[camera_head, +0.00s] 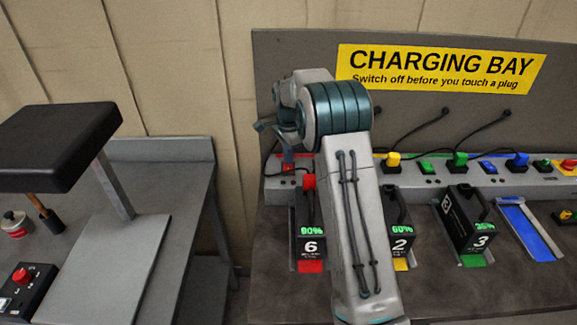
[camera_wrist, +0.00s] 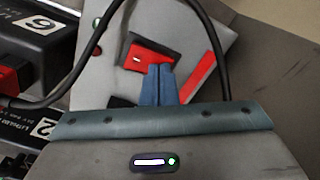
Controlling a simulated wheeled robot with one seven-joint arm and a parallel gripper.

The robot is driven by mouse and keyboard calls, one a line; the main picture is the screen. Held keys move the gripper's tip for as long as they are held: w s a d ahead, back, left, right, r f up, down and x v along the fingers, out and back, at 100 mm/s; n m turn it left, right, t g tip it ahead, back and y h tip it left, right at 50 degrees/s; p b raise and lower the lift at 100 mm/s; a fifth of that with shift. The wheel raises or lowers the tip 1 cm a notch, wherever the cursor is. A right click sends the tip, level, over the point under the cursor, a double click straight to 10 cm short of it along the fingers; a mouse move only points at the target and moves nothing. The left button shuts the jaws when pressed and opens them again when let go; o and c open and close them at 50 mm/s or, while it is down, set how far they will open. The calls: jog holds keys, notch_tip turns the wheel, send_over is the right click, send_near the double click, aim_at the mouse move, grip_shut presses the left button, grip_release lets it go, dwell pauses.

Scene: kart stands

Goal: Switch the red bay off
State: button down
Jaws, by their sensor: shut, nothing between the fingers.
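In the head view my gripper (camera_head: 288,153) is above the strip's left end, partly hidden by my wrist.
Black batteries marked 2 (camera_head: 401,242) and 3 (camera_head: 470,222) stand to the right, near an empty blue slot (camera_head: 533,235). A black cable (camera_wrist: 82,55) loops close around my fingers. A grey table (camera_head: 190,150) stands at left.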

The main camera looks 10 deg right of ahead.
notch_tip(320, 180, up, 7)
jog(key=p, duration=0.4)
jog(key=shift+p, duration=0.35)
jog(key=s+r+n+t, duration=0.1)
jog(key=s+r+n, duration=0.2)
jog(key=s+r, duration=0.5)
jog(key=s+r+n+t, duration=0.1)
jog(key=s+r+n, duration=0.35)
jog(key=s, duration=0.55)
jog(key=s+f+n+t, duration=0.1)
jog(key=s+n, duration=0.5)
jog(key=s, duration=1.4)
jog(key=shift+f+n+t, duration=0.2)
jog(key=shift+n+t, duration=0.15)
jog(key=shift+t, duration=0.05)
jog(key=shift+s, duration=0.1)
